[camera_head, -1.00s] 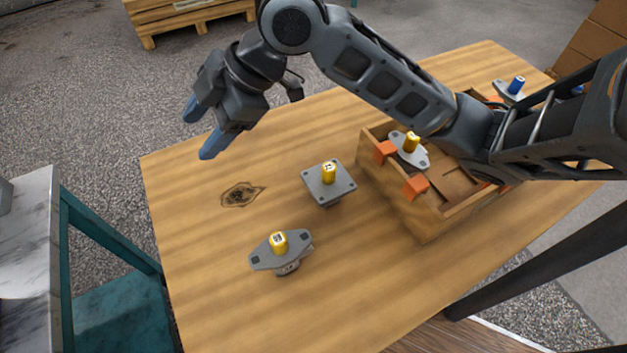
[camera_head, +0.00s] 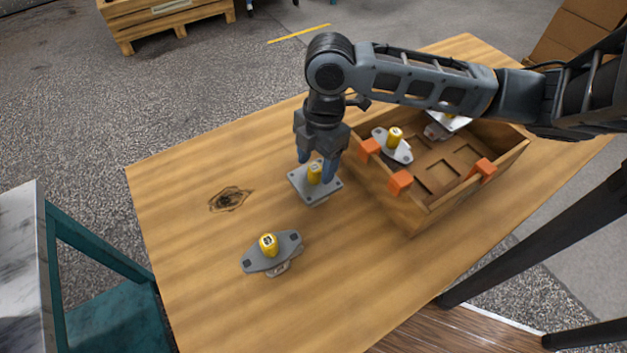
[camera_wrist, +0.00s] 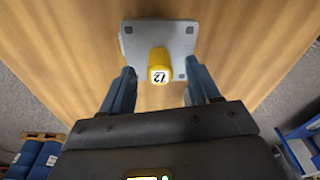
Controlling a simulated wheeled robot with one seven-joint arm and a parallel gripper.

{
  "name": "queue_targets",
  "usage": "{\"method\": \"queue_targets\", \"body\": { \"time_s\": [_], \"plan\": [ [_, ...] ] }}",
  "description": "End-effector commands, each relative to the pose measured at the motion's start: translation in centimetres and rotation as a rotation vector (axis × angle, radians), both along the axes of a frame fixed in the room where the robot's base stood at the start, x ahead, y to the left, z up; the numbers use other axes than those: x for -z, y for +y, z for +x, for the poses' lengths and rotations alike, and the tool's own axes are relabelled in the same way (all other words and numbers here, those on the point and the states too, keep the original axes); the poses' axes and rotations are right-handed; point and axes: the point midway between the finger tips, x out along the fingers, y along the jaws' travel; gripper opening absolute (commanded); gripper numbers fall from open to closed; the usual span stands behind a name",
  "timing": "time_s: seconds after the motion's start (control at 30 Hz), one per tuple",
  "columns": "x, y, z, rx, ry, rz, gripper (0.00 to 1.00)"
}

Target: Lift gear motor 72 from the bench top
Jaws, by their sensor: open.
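Gear motor 72 (camera_head: 314,187) has a square grey flange plate and a yellow shaft cap, and stands upright on the wooden bench top (camera_head: 190,270) left of the crate. In the wrist view its yellow cap (camera_wrist: 159,66) shows the number 72. My gripper (camera_head: 317,168) points down over it, open, with blue fingers. In the wrist view my gripper's fingers (camera_wrist: 160,88) lie to the left and right of the cap, apart from it. The motor's body under the plate is mostly hidden.
Another yellow-capped motor (camera_head: 271,252) with an oval flange stands nearer on the bench. A wooden crate (camera_head: 412,218) with orange clips on the right holds a yellow-capped motor (camera_head: 393,145) and another part at the back, partly behind my arm. The bench's left side is clear.

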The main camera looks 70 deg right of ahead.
Motion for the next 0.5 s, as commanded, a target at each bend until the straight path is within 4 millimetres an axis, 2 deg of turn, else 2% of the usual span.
{"method": "queue_targets", "body": {
  "time_s": [0.13, 0.4, 0.5],
  "plan": [
    [1.6, 0.2, 0.1, 0.001, 0.001, 0.001, 0.61],
    [2.0, 0.2, 0.2, 0.0, -0.001, 0.0, 0.61],
    [1.9, 0.2, 0.2, 0.0, -0.001, 0.0, 0.53]
  ]
}}
